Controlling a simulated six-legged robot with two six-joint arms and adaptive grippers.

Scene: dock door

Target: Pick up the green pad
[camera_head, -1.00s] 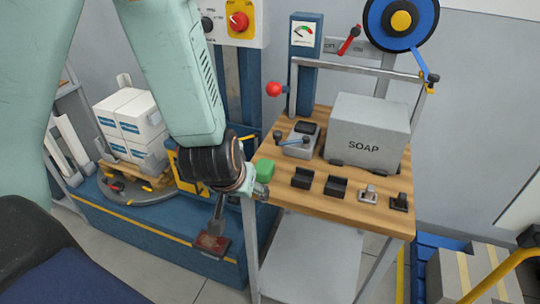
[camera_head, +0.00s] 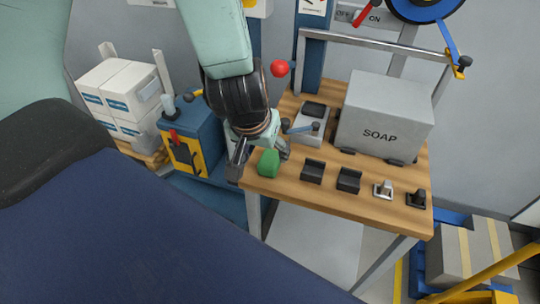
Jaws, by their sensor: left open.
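The green pad (camera_head: 268,163) is a small green block at the left end of the wooden bench top (camera_head: 335,204), near its front left corner. My left gripper (camera_head: 258,160) comes down from above at the bench's left edge. Its fingers are apart, one to the left of the pad and one by its right side behind it. I cannot tell whether a finger touches the pad. My right gripper is not in view.
A grey SOAP box (camera_head: 383,118) stands on the bench. Several small black and grey holders (camera_head: 348,180) line the front edge. A red ball knob (camera_head: 280,68) and a metal rail (camera_head: 375,44) rise behind. White boxes (camera_head: 120,90) stand at left.

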